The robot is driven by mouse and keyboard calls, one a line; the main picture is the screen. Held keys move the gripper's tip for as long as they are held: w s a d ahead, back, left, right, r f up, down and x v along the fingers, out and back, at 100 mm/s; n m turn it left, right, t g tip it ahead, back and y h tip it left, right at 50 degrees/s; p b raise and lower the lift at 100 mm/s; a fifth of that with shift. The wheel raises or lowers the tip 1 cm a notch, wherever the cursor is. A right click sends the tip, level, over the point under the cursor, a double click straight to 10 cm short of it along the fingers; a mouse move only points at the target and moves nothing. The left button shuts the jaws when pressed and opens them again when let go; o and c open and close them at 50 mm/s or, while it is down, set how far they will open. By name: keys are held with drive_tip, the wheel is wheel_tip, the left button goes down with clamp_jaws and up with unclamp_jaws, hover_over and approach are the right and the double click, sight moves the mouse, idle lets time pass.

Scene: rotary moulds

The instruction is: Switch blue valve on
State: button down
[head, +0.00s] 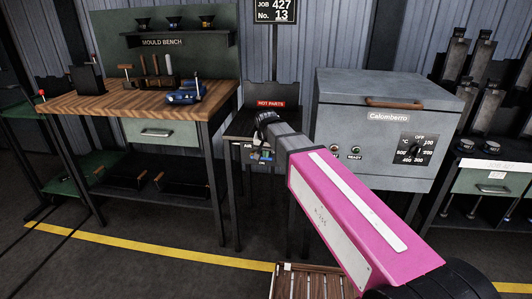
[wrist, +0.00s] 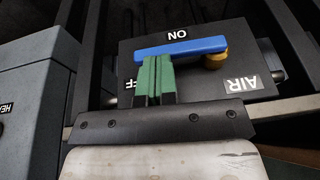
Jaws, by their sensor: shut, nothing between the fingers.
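The blue valve handle (wrist: 180,47) lies nearly level across a dark panel (wrist: 245,60) in the wrist view, with a brass pivot (wrist: 215,60) near its right end. The panel's lettering appears upside down: ON above the handle, AIR at right, and OFF at left, partly hidden. My gripper (wrist: 154,62) has its green fingers shut together and empty. Their tips are at the handle's lower edge near its free left end; I cannot tell whether they touch. In the head view the valve is small and mostly hidden by my gripper (head: 262,150).
The stand marked HOT PARTS (head: 271,103) is behind my arm. The grey Calomberto oven (head: 345,125) stands close on the right. The wooden mould bench (head: 130,98) is on the left with a blue object (head: 185,96). A slatted wooden item (head: 300,284) is low in front.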

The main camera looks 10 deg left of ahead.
drive_tip(key=shift+d+f+y, duration=0.2)
drive_tip(key=shift+f+y, duration=0.4)
drive_tip(key=shift+d+f+y, duration=0.2)
drive_tip(key=shift+f+y, duration=0.4)
drive_tip(key=shift+r, duration=0.1)
drive_tip(key=w+d+v, duration=0.1)
drive_tip(key=v, duration=1.2)
drive_tip(key=shift+d+r, duration=0.25)
drive_tip(key=shift+d, duration=0.1)
